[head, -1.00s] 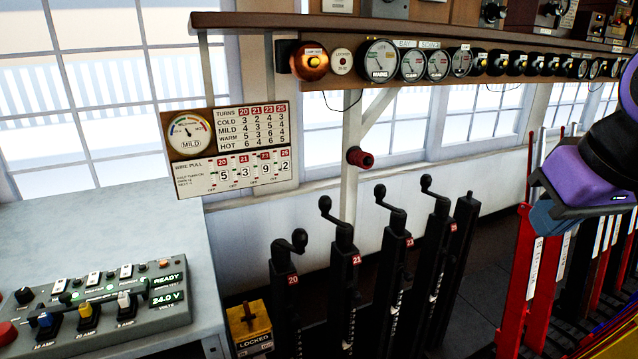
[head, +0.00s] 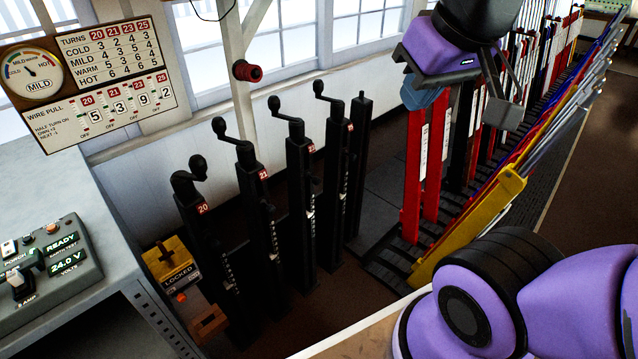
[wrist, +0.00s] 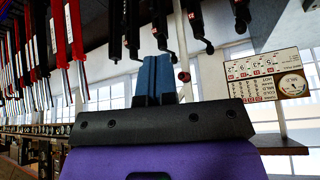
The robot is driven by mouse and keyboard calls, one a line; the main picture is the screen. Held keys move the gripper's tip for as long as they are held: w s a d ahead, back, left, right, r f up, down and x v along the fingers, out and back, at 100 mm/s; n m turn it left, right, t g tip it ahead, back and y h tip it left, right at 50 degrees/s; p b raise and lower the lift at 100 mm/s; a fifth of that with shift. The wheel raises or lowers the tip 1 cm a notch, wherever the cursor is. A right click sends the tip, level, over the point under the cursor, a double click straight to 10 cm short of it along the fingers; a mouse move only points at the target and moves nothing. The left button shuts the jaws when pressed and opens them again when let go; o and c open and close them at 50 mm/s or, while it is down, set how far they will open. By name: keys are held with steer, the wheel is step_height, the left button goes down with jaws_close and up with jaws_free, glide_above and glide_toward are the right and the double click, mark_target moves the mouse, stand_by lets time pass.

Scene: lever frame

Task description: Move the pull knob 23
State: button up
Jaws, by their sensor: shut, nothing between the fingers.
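The black post marked 23 (head: 300,185) is third in the row of numbered posts in the head view, with a bent crank handle (head: 287,110) on top and a pale-marked scale down its side. I cannot single out a separate pull knob on it. My gripper (head: 422,97) has blue fingers, pressed together and empty. In the head view it appears to the right of the posts, over the red levers. In the wrist view the shut blue fingers (wrist: 155,80) show near the middle, with nothing between them and the dark posts beyond.
Posts 20 (head: 205,240) and 21 (head: 258,205) stand left of 23, and another post (head: 340,170) right of it. Red levers (head: 413,175) stand further right. A yellow LOCKED box (head: 172,262) sits at the row's left end. A dark red knob (head: 246,71) is on the white upright.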

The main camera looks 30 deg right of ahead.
steer(key=o, duration=0.4)
steer(key=shift+c, duration=0.2)
steer(key=o, duration=0.3)
steer(key=shift+w+d, duration=0.1)
steer(key=shift+w, duration=0.35)
steer(key=o, duration=0.4)
steer(key=shift+t+h, duration=0.6)
steer(key=w, duration=0.3)
steer(key=w+d, duration=0.1)
steer(key=w, duration=0.3)
steer(key=w+d+f, duration=0.1)
steer(key=w, duration=0.2)
steer(key=shift+w+d, duration=0.15)
steer(key=shift+c, duration=0.2)
steer(key=n+t+y, duration=0.3)
steer(key=t+y, duration=0.3)
steer(key=t, duration=0.1)
glide_above(318, 182)
steer(key=s+d, duration=0.3)
step_height(318, 182, down, 41)
steer(key=s+f+m+t, duration=0.2)
steer(key=s+f+t, duration=0.25)
steer(key=f, duration=0.45)
steer(key=shift+g+y, duration=0.35)
steer(key=shift+y, duration=0.05)
steer(key=x, duration=1)
steer(key=shift+w+a+f, duration=0.2)
steer(key=shift+w+f, duration=0.1)
steer(key=shift+w, duration=0.05)
